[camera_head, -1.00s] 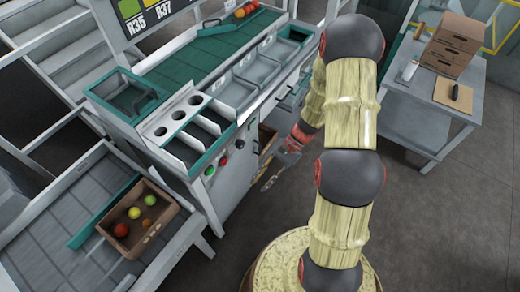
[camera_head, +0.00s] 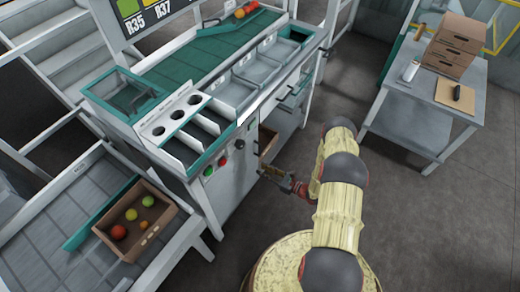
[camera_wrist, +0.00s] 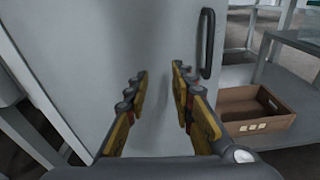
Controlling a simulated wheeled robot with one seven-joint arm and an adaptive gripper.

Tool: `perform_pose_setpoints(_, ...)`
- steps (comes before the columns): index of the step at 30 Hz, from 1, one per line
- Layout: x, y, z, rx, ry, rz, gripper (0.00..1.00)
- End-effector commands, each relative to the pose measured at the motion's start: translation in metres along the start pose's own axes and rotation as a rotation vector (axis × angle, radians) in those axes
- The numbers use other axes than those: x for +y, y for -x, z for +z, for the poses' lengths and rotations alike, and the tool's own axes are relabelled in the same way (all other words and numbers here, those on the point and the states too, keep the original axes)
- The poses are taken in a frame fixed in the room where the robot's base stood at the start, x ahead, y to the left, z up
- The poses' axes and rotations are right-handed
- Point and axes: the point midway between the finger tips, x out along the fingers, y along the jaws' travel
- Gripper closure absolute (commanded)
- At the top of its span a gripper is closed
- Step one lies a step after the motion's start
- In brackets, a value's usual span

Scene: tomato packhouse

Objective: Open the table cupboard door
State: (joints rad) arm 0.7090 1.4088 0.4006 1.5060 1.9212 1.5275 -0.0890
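The cupboard door (camera_head: 232,182) is a light grey panel on the front of the sorting table. It fills much of the wrist view (camera_wrist: 85,50). Its dark upright bar handle (camera_wrist: 207,42) is near the door's right edge. I see no clear gap showing the door ajar. My gripper (camera_wrist: 159,78) is open and empty, with its yellow and dark fingers facing the door panel. The handle is right of and above the fingertips, outside the fingers. In the head view my gripper (camera_head: 270,172) is low beside the cupboard front; its fingertips are small there.
The sorting table (camera_head: 180,85) stands above the cupboard. A crate of tomatoes (camera_head: 160,238) is at left. A side table (camera_head: 425,90) is at right. Grey floor (camera_head: 420,220) is clear.

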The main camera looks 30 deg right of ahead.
Motion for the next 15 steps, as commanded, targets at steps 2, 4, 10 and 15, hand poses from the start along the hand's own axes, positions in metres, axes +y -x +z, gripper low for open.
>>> perform_pose_setpoints(2, -0.031, -0.002, 0.012, -0.038, 0.029, -0.080, 0.76)
perform_pose_setpoints(4, -0.051, -0.002, 0.020, -0.066, 0.046, -0.139, 0.76)
perform_pose_setpoints(10, -0.067, -0.004, 0.034, -0.112, 0.064, -0.195, 0.76)
perform_pose_setpoints(15, -0.070, -0.026, 0.035, -0.110, 0.067, -0.191, 0.76)
